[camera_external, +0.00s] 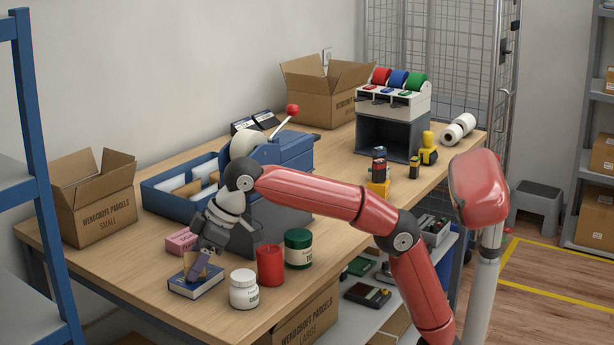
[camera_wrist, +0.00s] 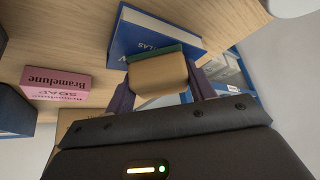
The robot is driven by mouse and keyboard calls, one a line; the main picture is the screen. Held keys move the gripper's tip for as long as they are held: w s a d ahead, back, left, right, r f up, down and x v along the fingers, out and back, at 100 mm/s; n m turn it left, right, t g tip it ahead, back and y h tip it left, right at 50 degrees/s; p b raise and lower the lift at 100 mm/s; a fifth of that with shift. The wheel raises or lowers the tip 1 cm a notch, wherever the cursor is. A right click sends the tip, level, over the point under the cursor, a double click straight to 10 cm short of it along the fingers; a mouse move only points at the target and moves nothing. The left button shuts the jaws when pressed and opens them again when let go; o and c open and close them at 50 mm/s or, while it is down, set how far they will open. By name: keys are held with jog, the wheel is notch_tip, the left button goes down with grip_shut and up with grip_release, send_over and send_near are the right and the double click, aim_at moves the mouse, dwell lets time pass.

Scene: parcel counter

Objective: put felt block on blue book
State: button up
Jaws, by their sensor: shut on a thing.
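The felt block (camera_wrist: 158,74) is tan with a dark green layer along one edge. My gripper (camera_wrist: 160,88) is shut on it, with one purple finger at each side. In the external view my gripper (camera_external: 201,266) points down over the blue book, and the tan block (camera_external: 189,259) shows partly behind the fingers. The blue book (camera_external: 197,289) lies flat near the table's front left edge; its cover, marked "ATLAS", also shows in the wrist view (camera_wrist: 137,36), partly covered by the block. The block is over or on the book; I cannot tell whether they touch.
A pink soap box (camera_external: 181,241) lies just behind the book. A white jar (camera_external: 243,291), a red cylinder (camera_external: 270,266) and a green jar (camera_external: 298,249) stand to its right. A blue tray (camera_external: 161,205) and a small carton (camera_external: 97,202) are farther back. Bare table lies left of the book.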

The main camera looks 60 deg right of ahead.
jog(key=o, duration=1.1)
jog(key=shift+c, duration=0.2)
jog(key=shift+r, duration=0.2)
jog(key=p+v, duration=0.2)
jog(key=v, duration=0.9)
jog(key=shift+d+r, duration=0.2)
jog(key=shift+r, duration=0.15)
jog(key=shift+s, duration=0.2)
